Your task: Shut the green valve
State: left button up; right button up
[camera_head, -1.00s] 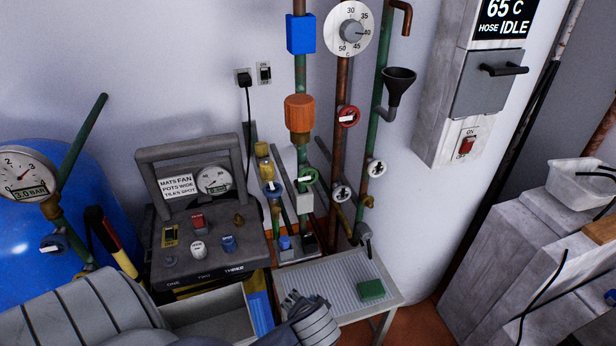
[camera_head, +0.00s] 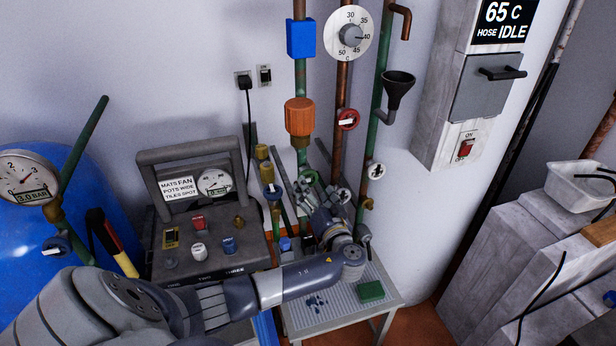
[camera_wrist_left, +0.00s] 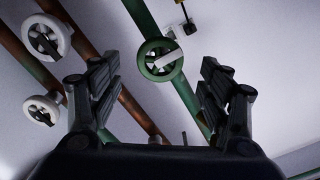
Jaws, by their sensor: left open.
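The green valve (camera_head: 307,176) is a round hand wheel on a green pipe against the wall, partly hidden by my left gripper in the head view. In the left wrist view the green wheel (camera_wrist_left: 147,66) shows a white bar lying across it, slightly tilted, reaching past the right rim. My left gripper (camera_head: 314,190) is just below and in front of the wheel. In the left wrist view its two fingers (camera_wrist_left: 160,88) are spread and empty, with the wheel beyond and between them, apparently apart from both. My right gripper is not in view.
White wheels (camera_head: 376,170) sit on pipes to the right, and a red valve (camera_head: 347,119) is higher up. An orange fitting (camera_head: 299,116) is above the green valve. A grey control box (camera_head: 205,260) stands left. A grated table (camera_head: 345,312) with a green block (camera_head: 371,290) is below.

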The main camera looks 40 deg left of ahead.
aim_at(309, 181)
pick_arm(q)
jog(key=x, duration=0.6)
jog(key=shift+w+a+p, duration=0.1)
jog(key=shift+p, duration=0.25)
jog(key=shift+c, duration=0.6)
jog(key=c, duration=1)
